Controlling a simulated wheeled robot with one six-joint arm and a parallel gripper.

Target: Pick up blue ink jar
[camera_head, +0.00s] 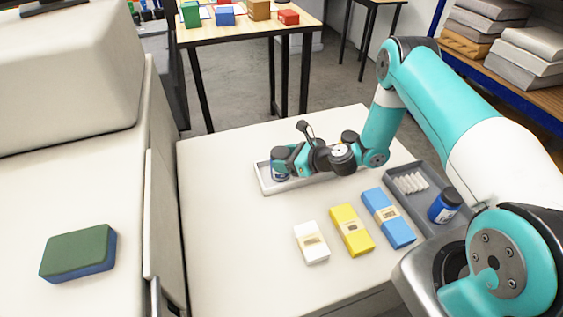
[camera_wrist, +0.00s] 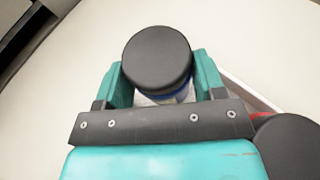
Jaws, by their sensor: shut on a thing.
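My gripper (camera_head: 281,163) is low at the white tray (camera_head: 264,183) on the white table. In the wrist view, my gripper (camera_wrist: 160,80) is shut on a jar with a round black lid (camera_wrist: 157,58), one finger on each side. A strip of blue shows below the lid. In the head view, the held jar (camera_head: 279,173) is mostly hidden by the gripper and sits at the left end of the tray; I cannot tell whether it touches the tray floor. Another blue jar (camera_head: 443,208), with a dark lid and white label, stands in the grey tray (camera_head: 421,218) at the right.
White (camera_head: 311,243), yellow (camera_head: 351,231) and blue (camera_head: 388,218) packs lie in front of the white tray. Several white rolls (camera_head: 410,183) lie in the grey tray. A green and blue sponge (camera_head: 78,252) lies on the left surface. The table's left front is clear.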

